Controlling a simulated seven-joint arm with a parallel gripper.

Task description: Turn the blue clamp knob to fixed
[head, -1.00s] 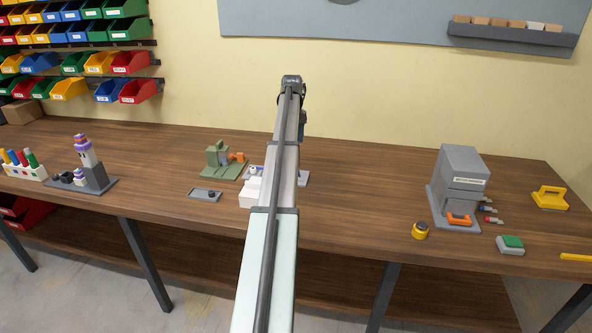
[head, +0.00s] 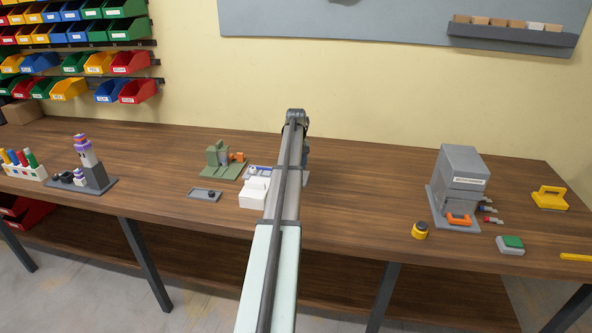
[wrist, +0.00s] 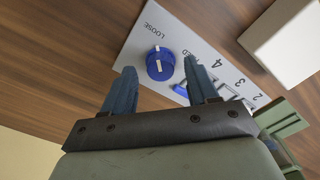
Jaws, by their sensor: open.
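The blue clamp knob (wrist: 160,64) shows in the wrist view as a round knob with a white pointer line, on a light panel (wrist: 150,24) printed "LOOSE", with a partly hidden word ending in "ED" and several numbers. My gripper (wrist: 158,78) is open, its two blue fingers apart, with the knob between and slightly beyond the fingertips in the picture. I cannot tell whether they touch it. A blue part (wrist: 180,90) shows near the right finger.
A white block (head: 254,192) stands by the panel; a white box also shows in the wrist view (wrist: 285,42). A green fixture (head: 222,160) and a grey tray (head: 205,194) lie left. A grey machine (head: 460,185) stands right, with clear table between.

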